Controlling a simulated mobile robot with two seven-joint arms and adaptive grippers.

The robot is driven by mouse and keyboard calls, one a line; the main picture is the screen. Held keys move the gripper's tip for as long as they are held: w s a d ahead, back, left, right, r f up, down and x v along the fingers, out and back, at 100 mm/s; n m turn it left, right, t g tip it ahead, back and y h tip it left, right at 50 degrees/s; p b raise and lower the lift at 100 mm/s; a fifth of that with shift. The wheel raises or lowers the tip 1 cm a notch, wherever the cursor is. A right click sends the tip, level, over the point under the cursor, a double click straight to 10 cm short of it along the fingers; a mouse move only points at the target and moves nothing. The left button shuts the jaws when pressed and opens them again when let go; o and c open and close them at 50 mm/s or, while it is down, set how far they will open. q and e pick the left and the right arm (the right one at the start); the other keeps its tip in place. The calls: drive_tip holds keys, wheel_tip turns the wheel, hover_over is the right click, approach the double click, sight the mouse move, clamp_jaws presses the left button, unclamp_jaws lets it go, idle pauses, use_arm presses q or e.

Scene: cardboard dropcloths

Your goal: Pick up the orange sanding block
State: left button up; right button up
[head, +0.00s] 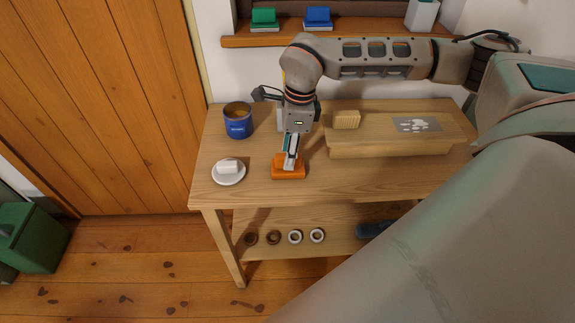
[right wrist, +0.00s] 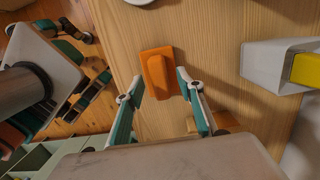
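The orange sanding block (head: 289,172) lies on the wooden workbench, near its front edge. It also shows in the right wrist view (right wrist: 157,72), with a raised grip on a flat base. My right gripper (head: 289,163) points down over the block. In the right wrist view its two fingers (right wrist: 160,84) are apart, one on either side of the block's near end. I cannot tell whether they touch it. My left gripper (right wrist: 96,56) shows at the left of the right wrist view, over the floor, with its fingers apart and nothing between them.
A white plate (head: 216,178) with a white block and a blue mug (head: 238,128) stand left of the block. A long wooden box (head: 390,148) is at right. A white container (right wrist: 270,62) with something yellow stands behind my gripper. The bench front is clear.

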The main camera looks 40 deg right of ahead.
drive_tip(key=shift+a+f, duration=0.1)
drive_tip(key=shift+f, duration=0.7)
clamp_jaws()
use_arm(q)
drive_tip(key=shift+w+a, duration=0.1)
drive_tip(key=shift+w, duration=0.05)
drive_tip(key=shift+f, duration=0.1)
use_arm(e)
drive_tip(key=shift+w, duration=0.1)
drive_tip(key=shift+r, duration=0.1)
use_arm(q)
drive_tip(key=shift+s+d+r+p, duration=0.3)
drive_tip(key=shift+r+p, duration=0.3)
drive_tip(key=shift+p, duration=0.55)
use_arm(e)
wheel_tip(320, 180, up, 20)
